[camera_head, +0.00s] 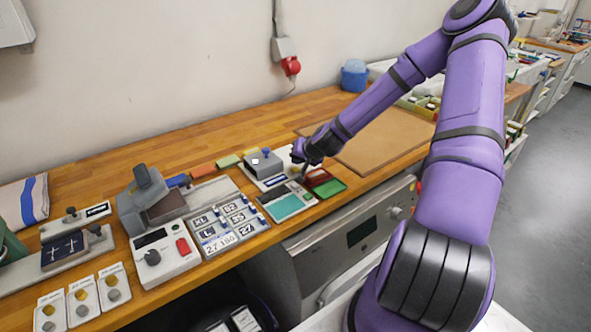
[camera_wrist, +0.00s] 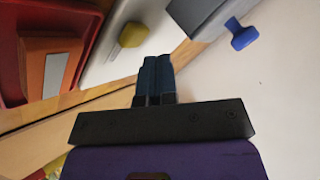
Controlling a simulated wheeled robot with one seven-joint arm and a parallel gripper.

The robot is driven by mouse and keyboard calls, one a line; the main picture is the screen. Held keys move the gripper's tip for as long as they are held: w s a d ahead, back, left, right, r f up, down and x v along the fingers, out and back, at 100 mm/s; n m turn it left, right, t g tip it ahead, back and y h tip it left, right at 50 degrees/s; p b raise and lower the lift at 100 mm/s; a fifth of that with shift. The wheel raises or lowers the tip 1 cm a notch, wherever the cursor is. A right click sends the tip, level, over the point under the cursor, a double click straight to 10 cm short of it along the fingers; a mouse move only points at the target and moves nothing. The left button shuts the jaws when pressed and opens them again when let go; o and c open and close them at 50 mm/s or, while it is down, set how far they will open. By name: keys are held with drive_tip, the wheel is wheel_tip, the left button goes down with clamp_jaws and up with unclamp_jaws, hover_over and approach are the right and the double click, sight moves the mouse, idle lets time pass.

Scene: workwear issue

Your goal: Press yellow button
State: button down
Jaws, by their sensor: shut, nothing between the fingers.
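The yellow button (camera_wrist: 131,34) is a rounded yellow knob on a pale plate in the wrist view. In the head view a small yellow spot (camera_head: 295,169) shows just below my gripper (camera_head: 303,166), by the grey box. In the wrist view my gripper (camera_wrist: 157,60) has its two dark fingers together with nothing between them. The fingertips point toward the button's area, and the button lies a little beyond and to the left of them. A gap shows between them in the picture; the height above the plate is hard to tell.
A grey box (camera_head: 263,165) with a blue knob (camera_wrist: 242,36) stands beside the button. A red tray (camera_head: 318,178) and a green tray (camera_head: 329,190) lie to its right. A teal panel (camera_head: 287,205) is in front. A brown board (camera_head: 385,145) lies behind, right, mostly clear.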

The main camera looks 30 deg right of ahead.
sight(296, 169)
drive_tip(key=shift+r, duration=2.5)
drive_tip(key=shift+a+r, duration=0.15)
drive_tip(key=shift+a, duration=0.15)
drive_tip(key=s+a+r+n+g+h, duration=0.1)
drive_tip(key=s+a+r+n+g, duration=0.15)
drive_tip(key=s+a+r, duration=0.6)
drive_tip(key=s+a+r+n+g+h, duration=0.15)
drive_tip(key=s+a+r+n, duration=0.35)
drive_tip(key=r, duration=0.6)
drive_tip(key=s+a+r, duration=0.1)
drive_tip(key=s+r, duration=0.4)
drive_tip(key=s, duration=0.5)
drive_tip(key=s+r+y, duration=0.1)
drive_tip(key=s+r, duration=0.4)
drive_tip(key=s, duration=0.5)
drive_tip(key=shift+s+a, duration=0.4)
